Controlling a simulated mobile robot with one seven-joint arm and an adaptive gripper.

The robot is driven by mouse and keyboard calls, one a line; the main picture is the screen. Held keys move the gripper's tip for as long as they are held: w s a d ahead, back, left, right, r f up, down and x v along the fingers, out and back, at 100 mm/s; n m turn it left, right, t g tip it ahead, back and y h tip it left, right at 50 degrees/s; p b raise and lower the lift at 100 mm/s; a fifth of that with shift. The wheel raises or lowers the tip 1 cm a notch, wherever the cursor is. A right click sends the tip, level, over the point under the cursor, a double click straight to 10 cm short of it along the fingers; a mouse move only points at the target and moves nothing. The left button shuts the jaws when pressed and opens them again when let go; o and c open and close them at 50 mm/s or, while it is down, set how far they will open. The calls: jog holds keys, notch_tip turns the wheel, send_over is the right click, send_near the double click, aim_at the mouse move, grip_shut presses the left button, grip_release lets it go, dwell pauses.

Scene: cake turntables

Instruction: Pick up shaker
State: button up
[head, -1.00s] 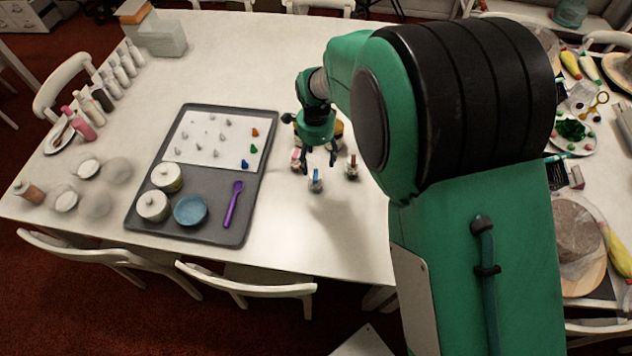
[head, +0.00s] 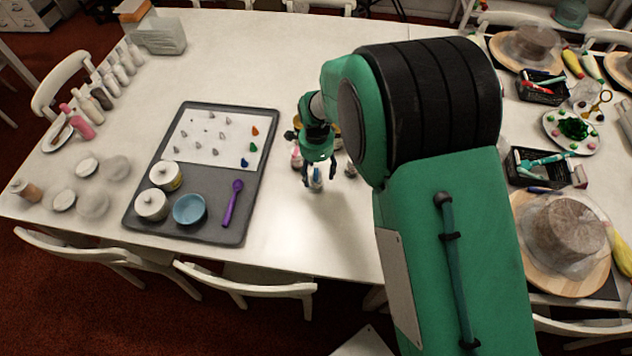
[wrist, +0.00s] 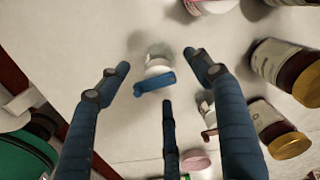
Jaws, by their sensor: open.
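A small shaker (head: 316,184) with a white body and blue top stands on the white table, beneath my gripper (head: 319,177). In the wrist view the shaker's blue top (wrist: 153,83) lies between and just beyond the spread fingers of my gripper (wrist: 158,63). The fingers are open and hold nothing. I cannot tell whether any finger touches the shaker. Similar small shakers stand near it, one at left (head: 297,160) and one at right (head: 351,170), partly hidden by my arm.
Jars with gold lids (wrist: 290,145) stand close on the right in the wrist view. A grey tray (head: 262,165) with pots, a blue bowl (head: 189,210) and a purple spoon (head: 232,205) lies to the left. The table in front of the shaker is clear.

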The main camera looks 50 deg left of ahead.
jog(key=shift+f, duration=0.15)
jog(key=shift+f+b, duration=0.7)
jog(key=shift+f, duration=1.85)
jog(key=c, duration=1.4)
